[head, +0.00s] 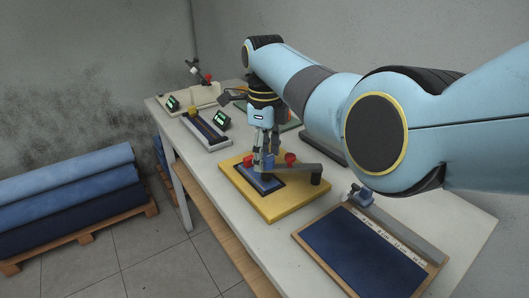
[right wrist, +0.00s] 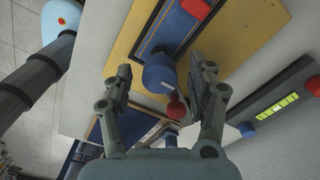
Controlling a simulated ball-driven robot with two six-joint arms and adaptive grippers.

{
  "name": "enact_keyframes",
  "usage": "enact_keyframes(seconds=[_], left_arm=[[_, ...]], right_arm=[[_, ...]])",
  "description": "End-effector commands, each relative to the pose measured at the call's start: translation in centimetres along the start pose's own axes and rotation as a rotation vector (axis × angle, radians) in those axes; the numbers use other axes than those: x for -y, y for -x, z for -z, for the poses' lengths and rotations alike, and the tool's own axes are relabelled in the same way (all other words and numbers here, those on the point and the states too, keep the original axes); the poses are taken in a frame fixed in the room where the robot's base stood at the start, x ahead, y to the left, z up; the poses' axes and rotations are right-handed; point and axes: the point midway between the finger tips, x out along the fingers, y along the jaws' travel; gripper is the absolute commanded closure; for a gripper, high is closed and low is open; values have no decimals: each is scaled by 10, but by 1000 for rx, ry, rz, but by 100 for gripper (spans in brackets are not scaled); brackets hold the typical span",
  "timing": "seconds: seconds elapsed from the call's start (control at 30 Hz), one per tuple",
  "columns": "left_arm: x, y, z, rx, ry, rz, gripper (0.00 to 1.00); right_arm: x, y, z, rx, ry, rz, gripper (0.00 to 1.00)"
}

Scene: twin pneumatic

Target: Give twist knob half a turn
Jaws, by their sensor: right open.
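The twist knob (right wrist: 158,78) is a blue cylinder with a pale line on its face, in the right wrist view. It stands at the edge of a blue panel on a yellow board (right wrist: 110,30). My right gripper (right wrist: 160,68) is open, with the knob showing between its two fingers; I cannot tell whether either finger touches it. In the head view my right gripper (head: 266,152) reaches down over the yellow board (head: 285,207), and its fingers largely hide the knob. My left gripper is in neither view.
On the yellow board, red parts (head: 290,158) and a grey bar (head: 295,169) stand close beside the gripper. A framed dark-blue board (head: 365,250) lies nearer on the table. Devices with green displays (head: 221,119) stand farther back. Fabric rolls (head: 70,190) lie on a pallet at left.

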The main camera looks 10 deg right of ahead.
Motion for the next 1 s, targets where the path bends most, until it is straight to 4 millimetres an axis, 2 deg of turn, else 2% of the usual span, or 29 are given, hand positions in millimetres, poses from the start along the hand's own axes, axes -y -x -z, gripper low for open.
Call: enact_keyframes(seconds=[0.07, 0.27, 0.5, 0.77, 1.0], left_arm=[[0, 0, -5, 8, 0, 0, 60], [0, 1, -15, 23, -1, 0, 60], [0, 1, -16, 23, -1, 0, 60], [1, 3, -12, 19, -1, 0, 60], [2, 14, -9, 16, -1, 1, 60]], right_arm=[[0, 0, 0, 0, 0, 0, 42], [0, 0, 0, 0, 0, 0, 67], [0, 0, 0, 0, 0, 0, 97], [0, 1, 0, 0, 26, 0, 97], [-1, 3, 0, -1, 146, -1, 97]])
